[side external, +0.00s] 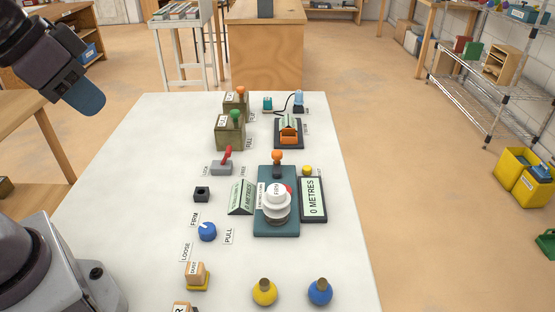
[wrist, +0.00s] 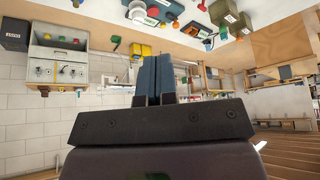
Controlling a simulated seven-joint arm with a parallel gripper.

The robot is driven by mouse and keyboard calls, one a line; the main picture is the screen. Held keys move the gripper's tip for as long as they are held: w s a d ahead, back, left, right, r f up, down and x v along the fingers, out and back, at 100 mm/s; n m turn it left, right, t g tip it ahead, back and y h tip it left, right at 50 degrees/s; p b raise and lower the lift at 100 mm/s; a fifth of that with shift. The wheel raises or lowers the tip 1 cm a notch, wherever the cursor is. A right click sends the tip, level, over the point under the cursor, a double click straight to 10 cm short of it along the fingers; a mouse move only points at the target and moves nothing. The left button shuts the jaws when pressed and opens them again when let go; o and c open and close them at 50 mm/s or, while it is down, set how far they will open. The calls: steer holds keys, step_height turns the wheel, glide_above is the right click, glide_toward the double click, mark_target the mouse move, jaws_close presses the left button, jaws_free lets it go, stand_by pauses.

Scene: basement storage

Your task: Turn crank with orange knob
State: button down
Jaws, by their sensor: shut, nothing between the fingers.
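A teal-based device (side external: 290,228) with a white stacked round top (side external: 277,200) stands on the white table. An orange knob (side external: 277,156) on a short dark stem rises at its far end; a crank arm under it is not clearly visible. Another orange knob (side external: 241,90) tops a green box (side external: 236,102) further back. My gripper (side external: 92,104) is up at the upper left, well away from both orange knobs and touching nothing. In the wrist view its two blue fingers (wrist: 153,78) are together and empty.
The white table (side external: 150,150) also holds a red lever (side external: 226,155), a blue dial (side external: 207,232), a "0 METRES" display (side external: 313,200), an orange part on a dark base (side external: 289,131), and yellow (side external: 264,293) and blue (side external: 320,292) round pieces. The table's left part is mostly clear.

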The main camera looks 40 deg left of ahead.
steer(key=c, duration=1.8)
jaws_free()
steer(key=shift+c, duration=0.2)
steer(key=o, duration=0.4)
steer(key=shift+f, duration=0.1)
steer(key=shift+c, duration=0.2)
steer(key=o, duration=0.7)
steer(key=shift+w+f+g, duration=0.3)
steer(key=shift+f+g, duration=0.05)
steer(key=shift+f, duration=0.15)
steer(key=shift+w+f+g, duration=0.25)
steer(key=shift+f+g, duration=0.1)
steer(key=shift+f, duration=0.1)
steer(key=shift+c, duration=0.2)
steer(key=n+g, duration=0.4)
steer(key=n, duration=0.5)
glide_above(277, 152)
step_height(277, 152, down, 15)
step_height(277, 152, down, 13)
steer(key=shift+r, duration=0.2)
